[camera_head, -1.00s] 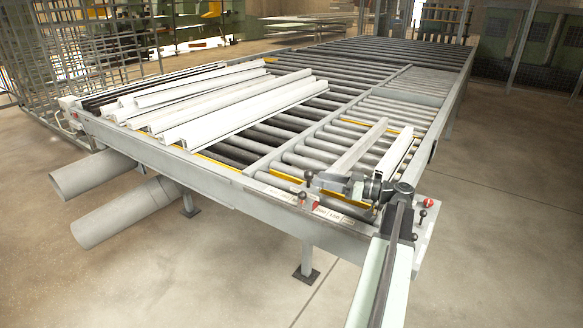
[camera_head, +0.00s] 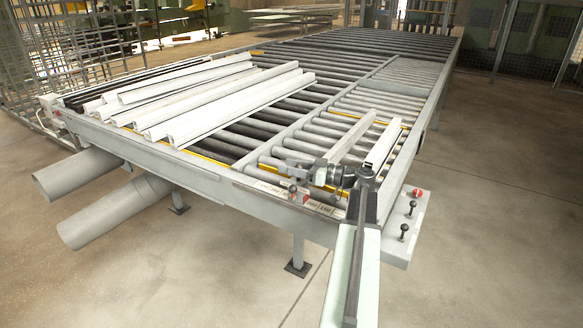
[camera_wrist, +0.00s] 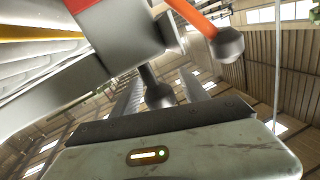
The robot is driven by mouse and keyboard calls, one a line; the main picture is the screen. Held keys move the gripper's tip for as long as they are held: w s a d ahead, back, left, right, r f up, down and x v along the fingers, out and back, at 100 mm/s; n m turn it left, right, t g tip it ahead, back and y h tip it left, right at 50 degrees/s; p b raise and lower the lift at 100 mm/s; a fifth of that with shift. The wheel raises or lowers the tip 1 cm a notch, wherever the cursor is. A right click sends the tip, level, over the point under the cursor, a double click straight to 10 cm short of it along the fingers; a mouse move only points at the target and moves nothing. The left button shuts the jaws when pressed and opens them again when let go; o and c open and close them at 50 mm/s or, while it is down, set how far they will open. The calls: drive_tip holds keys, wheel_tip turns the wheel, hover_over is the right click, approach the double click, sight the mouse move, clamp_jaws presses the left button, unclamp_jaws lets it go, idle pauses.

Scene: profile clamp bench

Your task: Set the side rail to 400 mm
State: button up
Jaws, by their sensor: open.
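A numbered scale strip (camera_head: 320,206) runs along the bench's near edge; its numbers are too small to read. A small red block (camera_head: 305,198) and a dark ball knob (camera_head: 292,188) stand at its left end. A pale bar (camera_head: 352,138), probably the side rail, lies over the rollers, its near end partly behind my arm. In the wrist view a grey block (camera_wrist: 125,35) carries an orange lever (camera_wrist: 195,15) with a dark ball. My gripper (camera_wrist: 160,75) is open, its ridged fingers either side of a dark ball-ended lever (camera_wrist: 158,95); contact cannot be told.
Another pale bar (camera_head: 384,146) lies to the right. The near right corner plate has a red button (camera_head: 417,192) and two ball levers (camera_head: 404,230). Several white profiles (camera_head: 215,108) lie on the left rollers. Floor at the right is clear.

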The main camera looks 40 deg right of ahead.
drive_tip(key=shift+c, duration=0.2)
clamp_jaws()
idle(1.1)
